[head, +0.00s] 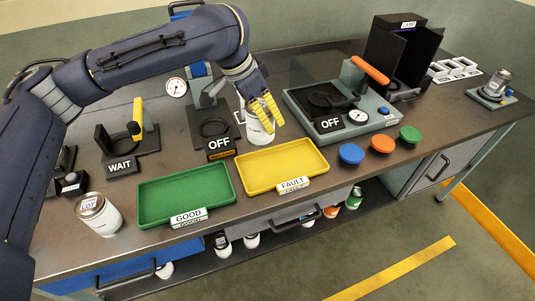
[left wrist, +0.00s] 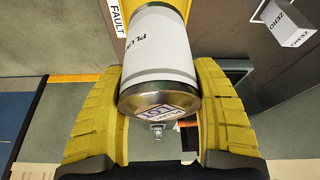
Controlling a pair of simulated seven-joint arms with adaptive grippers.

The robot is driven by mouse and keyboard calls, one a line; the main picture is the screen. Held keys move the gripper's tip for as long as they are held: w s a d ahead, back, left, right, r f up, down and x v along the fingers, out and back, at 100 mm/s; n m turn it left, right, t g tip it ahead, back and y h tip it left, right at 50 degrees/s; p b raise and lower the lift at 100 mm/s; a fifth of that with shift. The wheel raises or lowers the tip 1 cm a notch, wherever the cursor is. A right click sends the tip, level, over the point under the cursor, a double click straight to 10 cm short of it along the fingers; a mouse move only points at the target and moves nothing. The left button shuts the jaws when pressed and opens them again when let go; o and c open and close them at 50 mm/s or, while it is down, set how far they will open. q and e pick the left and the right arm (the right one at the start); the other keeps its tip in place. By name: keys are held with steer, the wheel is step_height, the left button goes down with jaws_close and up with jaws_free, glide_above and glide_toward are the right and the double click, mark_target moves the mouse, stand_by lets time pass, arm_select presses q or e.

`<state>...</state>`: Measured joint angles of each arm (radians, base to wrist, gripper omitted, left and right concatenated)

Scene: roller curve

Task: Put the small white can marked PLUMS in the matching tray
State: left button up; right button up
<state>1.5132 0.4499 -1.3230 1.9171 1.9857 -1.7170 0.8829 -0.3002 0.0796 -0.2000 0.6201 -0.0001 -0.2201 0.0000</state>
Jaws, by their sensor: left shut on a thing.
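My left gripper (head: 264,108) is shut on a white can (head: 260,131) just behind the yellow tray. In the left wrist view the can (left wrist: 160,45) sits between the yellow fingers (left wrist: 158,125), its side lettering reading "PLU" with the rest cut off. Its metal end bears a sticker with partly hidden print. The yellow tray (head: 316,160) is marked FAULT and looks empty; the green tray (head: 148,206) to its left is marked GOOD and looks empty. My right gripper is not seen.
A larger white can (head: 101,220) with LOT on its lid stands at the front left.

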mark_target(250, 142)
arm_select(q)
step_height(250, 142, down, 14)
stand_by(0.8)
steer(key=shift+f, duration=0.1)
steer(key=o, duration=1.5)
steer(key=shift+f, duration=0.1)
steer(key=shift+o, duration=0.2)
steer(key=shift+a+r, duration=0.1)
steer(key=shift+r, duration=0.35)
steer(key=v, duration=1.1)
steer(key=shift+a+r, duration=0.1)
steer(key=shift+r, duration=0.05)
